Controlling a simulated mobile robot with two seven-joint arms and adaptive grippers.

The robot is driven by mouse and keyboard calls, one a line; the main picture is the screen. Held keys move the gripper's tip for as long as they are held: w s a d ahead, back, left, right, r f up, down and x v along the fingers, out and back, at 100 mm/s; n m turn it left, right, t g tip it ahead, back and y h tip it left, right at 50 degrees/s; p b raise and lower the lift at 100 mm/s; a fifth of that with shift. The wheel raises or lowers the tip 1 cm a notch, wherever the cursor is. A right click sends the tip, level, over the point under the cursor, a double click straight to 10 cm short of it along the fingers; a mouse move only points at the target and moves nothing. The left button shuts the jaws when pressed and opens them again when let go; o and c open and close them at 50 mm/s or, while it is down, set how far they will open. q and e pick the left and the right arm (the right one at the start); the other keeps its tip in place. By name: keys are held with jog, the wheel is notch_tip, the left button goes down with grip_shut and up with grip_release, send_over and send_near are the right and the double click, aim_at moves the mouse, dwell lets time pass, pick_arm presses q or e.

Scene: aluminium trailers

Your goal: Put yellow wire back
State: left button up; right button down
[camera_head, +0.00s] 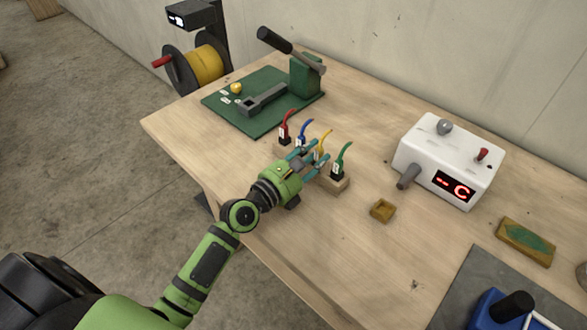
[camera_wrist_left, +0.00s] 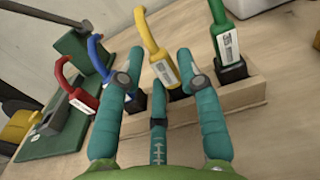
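The yellow wire (camera_head: 324,138) stands in the wooden block (camera_head: 335,185), between the blue wire (camera_head: 304,128) and the green wire (camera_head: 343,154). The red wire (camera_head: 286,122) is at the left end. In the left wrist view the yellow wire (camera_wrist_left: 162,66) has a white label, and its lower end is at a black socket; I cannot tell how deep it sits. My left gripper (camera_head: 309,158) is at the front of the block. Its teal fingers (camera_wrist_left: 156,82) are spread, with the yellow wire showing between their tips, apparently beyond them. My right gripper is not in view.
A white box with a red display (camera_head: 448,165) stands right of the block. A small wooden tray (camera_head: 382,211) lies nearer. A green mat (camera_head: 243,117) with a lever press (camera_head: 305,75) is behind left, near a yellow spool (camera_head: 207,66). Bare table lies around the small tray.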

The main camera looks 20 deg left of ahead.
pick_arm(q)
jog(key=b+v, duration=0.1)
jog(key=v, duration=0.8)
jog(key=shift+s+a+b, duration=0.1)
jog(key=shift+s+b, duration=0.2)
jog(key=shift+b, duration=0.1)
jog(key=shift+s+a+r, duration=0.1)
jog(key=shift+s+r, duration=0.05)
jog(key=shift+s, duration=0.25)
